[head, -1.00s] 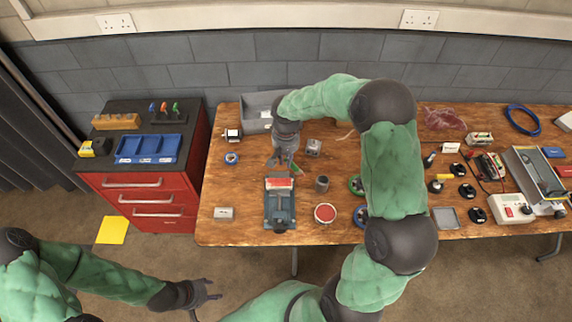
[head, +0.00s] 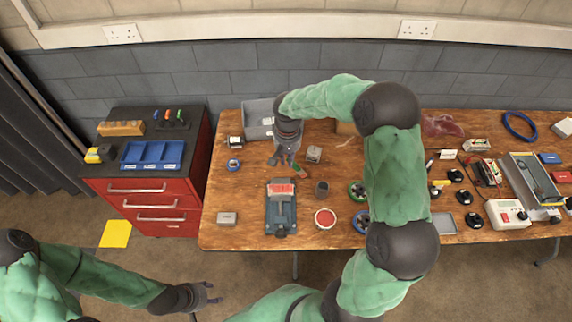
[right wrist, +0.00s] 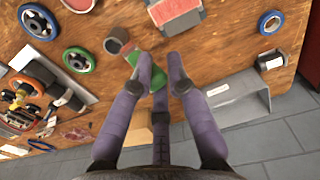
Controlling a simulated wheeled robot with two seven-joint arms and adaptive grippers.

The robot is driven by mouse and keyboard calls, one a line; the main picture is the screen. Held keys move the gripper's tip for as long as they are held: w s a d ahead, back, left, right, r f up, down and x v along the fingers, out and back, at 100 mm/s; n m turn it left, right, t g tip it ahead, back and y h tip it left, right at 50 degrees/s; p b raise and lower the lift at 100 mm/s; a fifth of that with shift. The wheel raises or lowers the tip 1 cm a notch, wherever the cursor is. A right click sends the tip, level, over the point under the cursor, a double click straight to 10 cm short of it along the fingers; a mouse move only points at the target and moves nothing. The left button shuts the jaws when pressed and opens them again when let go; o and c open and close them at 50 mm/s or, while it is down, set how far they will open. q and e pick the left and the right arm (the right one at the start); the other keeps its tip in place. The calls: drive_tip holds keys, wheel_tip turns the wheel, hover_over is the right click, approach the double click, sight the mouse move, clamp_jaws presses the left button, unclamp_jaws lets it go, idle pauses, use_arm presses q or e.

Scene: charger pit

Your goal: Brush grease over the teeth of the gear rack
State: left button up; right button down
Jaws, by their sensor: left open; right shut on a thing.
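The red-topped piece (head: 281,188), which I take for the gear rack, sits in a blue-grey vise (head: 281,217) on the wooden table; its red top also shows in the right wrist view (right wrist: 172,10). My right gripper (head: 284,160) is just behind the vise, apart from it. It is shut on a small green-handled thing (right wrist: 158,78), probably the brush; its bristles are not clear. A round tin with a red surface (head: 325,217), likely the grease, stands right of the vise. My left gripper (head: 213,293) is open and empty, low in front of the table.
A grey bin (head: 257,117) and a small metal block (head: 314,153) are behind. A red drawer cabinet (head: 150,200) stands left.

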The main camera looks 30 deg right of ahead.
idle(0.4)
drive_tip(key=w+a+r+y+p, duration=0.1)
drive_tip(key=w+a+r+p, duration=0.3)
drive_tip(key=a+p, duration=0.6)
drive_tip(key=shift+t, duration=0.4)
drive_tip(key=f, duration=0.1)
drive_tip(key=d+f, duration=0.1)
drive_tip(key=f, duration=0.1)
drive_tip(key=d+f+b, duration=0.1)
drive_tip(key=f, duration=0.1)
drive_tip(key=shift+w+d+f, duration=0.1)
drive_tip(key=shift+d+f, duration=0.05)
drive_tip(key=shift+d, duration=0.05)
